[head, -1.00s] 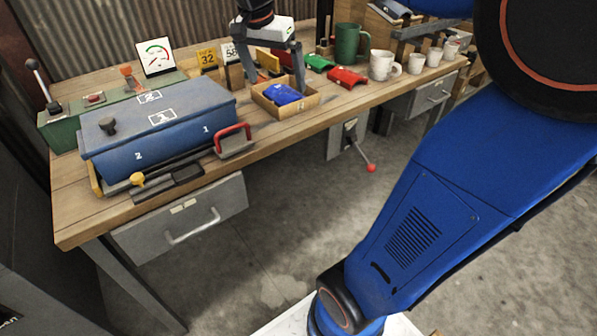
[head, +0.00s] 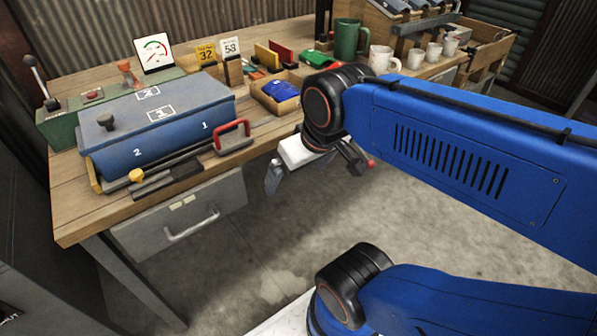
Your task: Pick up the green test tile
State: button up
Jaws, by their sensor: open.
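A green piece (head: 315,59), which looks like the green test tile, lies on the bench in front of the green mug. It is small in view and partly covered by my arm. My gripper (head: 312,168) is in front of the bench's front edge, over the floor, well apart from the green piece. Its fingers are spread with nothing between them. A blue tile (head: 284,90) lies in an open wooden box (head: 266,99), whose right side is close to my arm.
A green mug (head: 349,39) and several white mugs (head: 382,58) stand right of the tile. Yellow (head: 265,56) and red (head: 283,56) upright pieces stand to its left. A blue lidded box (head: 160,128) fills the bench's left. The floor in front is clear.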

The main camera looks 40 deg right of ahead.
aim_at(315, 58)
jog(key=i+l+z, duration=0.2)
jog(key=l, duration=0.2)
jog(key=l+z, duration=0.15)
jog(key=l, duration=0.25)
jog(key=i+l+z, duration=0.2)
jog(key=l, duration=0.15)
jog(key=i+l+z, duration=0.2)
jog(key=l, duration=0.15)
jog(key=l+z, duration=0.2)
jog(key=i+l, duration=0.05)
jog(key=l, duration=0.05)
